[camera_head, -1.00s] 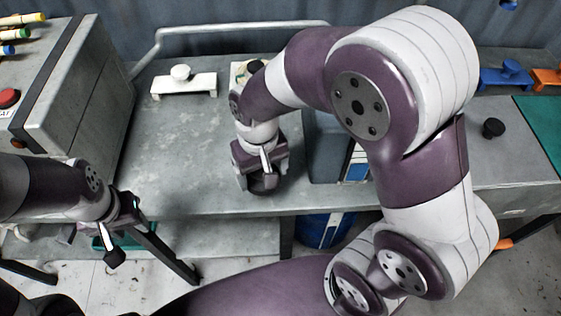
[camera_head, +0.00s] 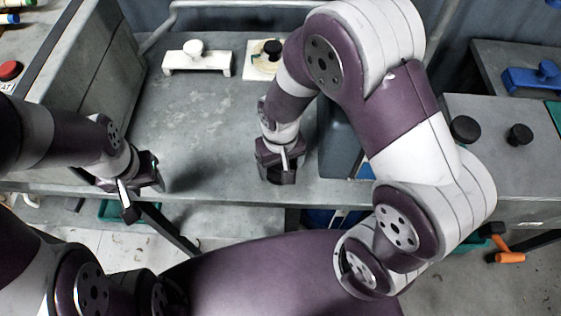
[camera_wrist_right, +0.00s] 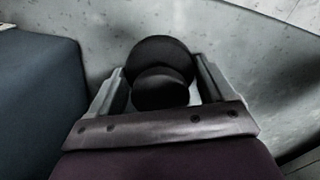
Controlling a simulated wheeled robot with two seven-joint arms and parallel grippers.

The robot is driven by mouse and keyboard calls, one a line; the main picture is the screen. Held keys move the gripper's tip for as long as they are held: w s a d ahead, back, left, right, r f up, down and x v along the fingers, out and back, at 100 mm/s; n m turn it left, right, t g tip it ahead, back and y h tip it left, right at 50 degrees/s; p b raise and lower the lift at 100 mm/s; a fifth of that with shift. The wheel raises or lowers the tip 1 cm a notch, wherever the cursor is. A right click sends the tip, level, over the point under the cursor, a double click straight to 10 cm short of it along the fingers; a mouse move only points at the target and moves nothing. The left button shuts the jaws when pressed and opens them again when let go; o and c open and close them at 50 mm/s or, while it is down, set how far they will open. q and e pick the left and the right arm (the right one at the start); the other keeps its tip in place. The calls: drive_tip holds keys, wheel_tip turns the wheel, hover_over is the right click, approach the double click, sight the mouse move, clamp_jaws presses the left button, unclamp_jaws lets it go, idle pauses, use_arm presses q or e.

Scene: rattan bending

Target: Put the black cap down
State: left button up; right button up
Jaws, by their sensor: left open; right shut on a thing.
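A black cap (camera_wrist_right: 163,58) with a round knob sits between the fingers of my right gripper (camera_wrist_right: 160,88), which is shut on it. In the head view my right gripper (camera_head: 281,176) points down over the front part of the grey table (camera_head: 215,120), and the cap in it is mostly hidden. I cannot tell whether the cap touches the tabletop. My left gripper (camera_head: 134,200) is open and empty at the table's front left edge.
A white stand (camera_head: 197,63) and a light square plate with a black knob (camera_head: 270,52) are at the back. A blue-grey bin (camera_head: 337,140) is just right of my right gripper. Two other black caps (camera_head: 465,129) (camera_head: 519,134) stand on the right-hand box. Open tabletop lies left.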

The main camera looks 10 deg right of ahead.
drive_tip(key=shift+s, duration=0.1)
drive_tip(key=shift+f, duration=0.2)
drive_tip(key=o, duration=0.9)
drive_tip(key=shift+r, duration=0.35)
wheel_tip(320, 180, up, 12)
drive_tip(key=shift+f+p, duration=0.1)
drive_tip(key=shift+p, duration=0.35)
